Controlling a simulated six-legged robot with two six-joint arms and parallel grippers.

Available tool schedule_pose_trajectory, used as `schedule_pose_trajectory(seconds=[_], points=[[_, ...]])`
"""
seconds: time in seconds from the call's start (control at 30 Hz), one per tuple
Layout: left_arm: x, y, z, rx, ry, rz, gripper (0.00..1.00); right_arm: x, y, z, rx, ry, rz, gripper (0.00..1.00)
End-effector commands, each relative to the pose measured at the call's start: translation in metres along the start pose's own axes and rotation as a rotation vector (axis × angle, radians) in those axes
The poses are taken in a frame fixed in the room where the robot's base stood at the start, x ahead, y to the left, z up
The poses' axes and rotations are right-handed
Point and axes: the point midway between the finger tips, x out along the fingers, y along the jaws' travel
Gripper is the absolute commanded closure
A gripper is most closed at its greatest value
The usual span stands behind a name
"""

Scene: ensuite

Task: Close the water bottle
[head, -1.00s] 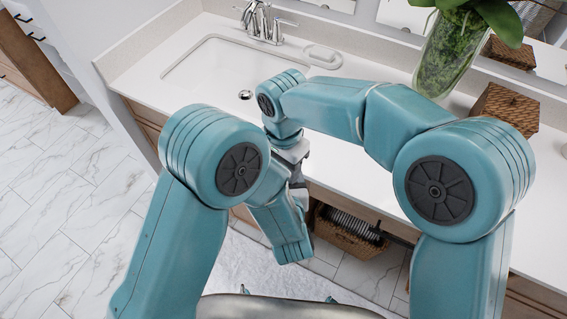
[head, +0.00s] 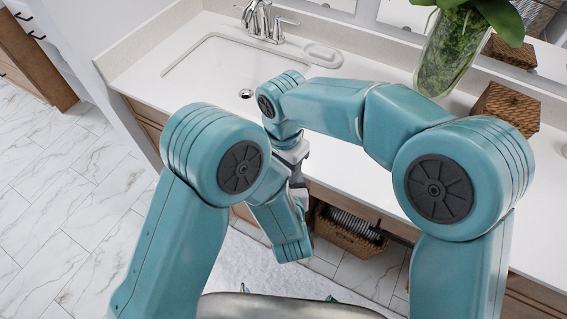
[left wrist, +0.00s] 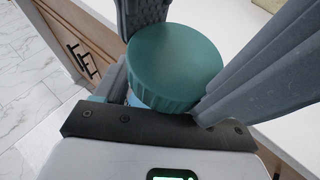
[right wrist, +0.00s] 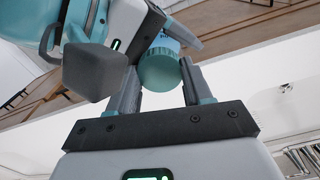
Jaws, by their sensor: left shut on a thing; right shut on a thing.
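A sliver of light blue bottle (left wrist: 131,98) shows just under the cap's edge. I cannot tell how tightly the cap sits on it. In the head view, my arms hide the bottle and cap.
A white counter (head: 370,170) with a sink (head: 215,75) and a chrome faucet (head: 262,22) runs in front of me. A glass vase (head: 445,55) and a woven box (head: 505,108) stand at the right. A basket (head: 345,235) sits below the counter.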

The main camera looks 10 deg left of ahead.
Motion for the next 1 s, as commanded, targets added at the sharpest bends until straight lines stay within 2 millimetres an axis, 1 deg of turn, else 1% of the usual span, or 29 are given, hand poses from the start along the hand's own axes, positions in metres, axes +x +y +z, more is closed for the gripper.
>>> schedule_pose_trajectory(seconds=[0.03,0.23,0.73,1.0], points=[[-0.0002,-0.0023,0.0091,-0.012,-0.026,-0.003,1.00,0.0079,0.0021,-0.0001,-0.003,-0.002,0.012,0.83],[-0.0007,-0.0031,0.0091,-0.012,-0.026,-0.006,1.00,0.0110,0.0015,-0.0023,-0.005,0.003,0.006,0.83],[-0.0015,-0.0039,0.0090,-0.011,-0.027,-0.009,1.00,0.0113,0.0015,-0.0038,-0.006,0.005,0.006,0.83],[-0.0014,-0.0036,0.0091,-0.011,-0.027,-0.008,1.00,0.0063,0.0009,-0.0046,-0.003,-0.011,0.016,0.83]])
